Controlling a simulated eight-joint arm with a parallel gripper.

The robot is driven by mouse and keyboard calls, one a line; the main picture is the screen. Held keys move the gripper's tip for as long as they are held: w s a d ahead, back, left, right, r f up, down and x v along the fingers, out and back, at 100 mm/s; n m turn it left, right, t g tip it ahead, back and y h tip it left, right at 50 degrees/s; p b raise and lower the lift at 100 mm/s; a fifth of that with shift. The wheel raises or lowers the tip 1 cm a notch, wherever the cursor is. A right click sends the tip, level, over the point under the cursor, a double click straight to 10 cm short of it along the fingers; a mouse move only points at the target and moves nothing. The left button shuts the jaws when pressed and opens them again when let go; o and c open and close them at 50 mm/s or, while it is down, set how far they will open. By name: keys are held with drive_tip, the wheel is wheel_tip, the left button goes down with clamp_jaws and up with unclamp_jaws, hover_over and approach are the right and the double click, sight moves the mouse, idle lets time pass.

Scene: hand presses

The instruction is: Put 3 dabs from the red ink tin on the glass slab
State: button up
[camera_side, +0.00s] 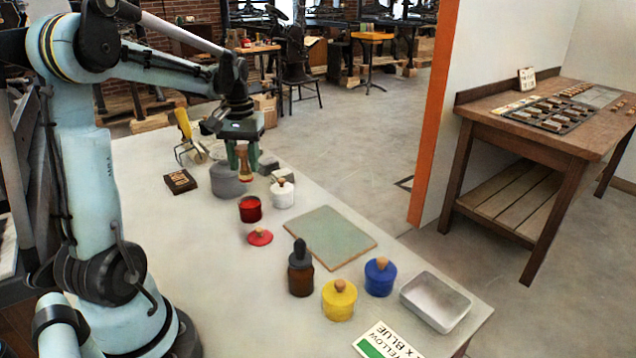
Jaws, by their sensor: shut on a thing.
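The red ink tin (250,209) stands open on the table, with dark red inside. Its red lid (260,237) with a wooden knob lies on the table just in front of it. The glass slab (326,240) lies flat to the right of the tin, and its grey-green surface looks plain. My gripper (243,156) is shut on a small wooden tool (246,175), which hangs upright behind the red tin, apart from it. The tool's lower end shows in front of a grey round container, and I cannot tell what its tip carries.
A white tin (282,194) stands close right of the red tin. A dark dropper bottle (301,272), yellow tin (339,300), blue tin (380,277), metal tray (435,301) and card (388,342) lie toward the front. A grey container (229,184) and roller (190,140) are at the back.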

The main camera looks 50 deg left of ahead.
drive_tip(key=shift+w, duration=0.1)
idle(0.3)
drive_tip(key=w+d+f, duration=0.2)
drive_tip(key=w+d, duration=1)
drive_tip(key=d, duration=0.5)
drive_tip(key=shift+f, duration=3.05)
drive_tip(key=shift+f, duration=0.55)
wheel_tip(320, 180, up, 7)
idle(0.6)
